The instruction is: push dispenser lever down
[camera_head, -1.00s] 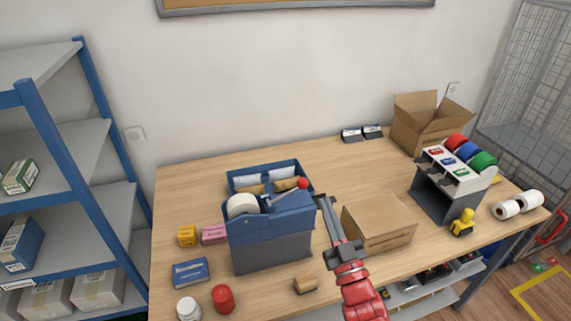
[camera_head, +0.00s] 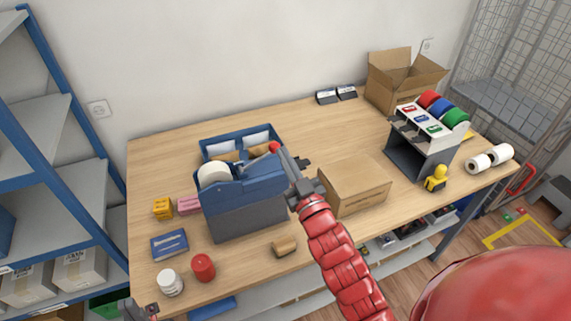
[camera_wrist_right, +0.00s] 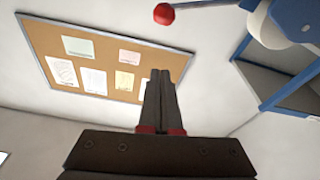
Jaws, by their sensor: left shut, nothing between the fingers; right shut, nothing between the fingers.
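The blue and grey dispenser (camera_head: 250,208) stands on the counter with a white roll (camera_head: 214,173) at its top left. Its lever ends in a red ball knob (camera_head: 274,147) at the upper right; the knob (camera_wrist_right: 164,14) also shows at the top of the right wrist view. My right gripper (camera_head: 284,153) is shut and empty, its fingertips close beside the knob in the head view. In the wrist view the fingertips (camera_wrist_right: 161,74) appear apart from the knob. Whether they touch is unclear. My left gripper (camera_head: 150,312) shows only partly at the bottom left, shut, away from the dispenser.
A closed cardboard box (camera_head: 354,187) stands right of the dispenser, close to my right arm. A blue bin (camera_head: 270,128) with packets is behind the dispenser. The counter's back middle is clear.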

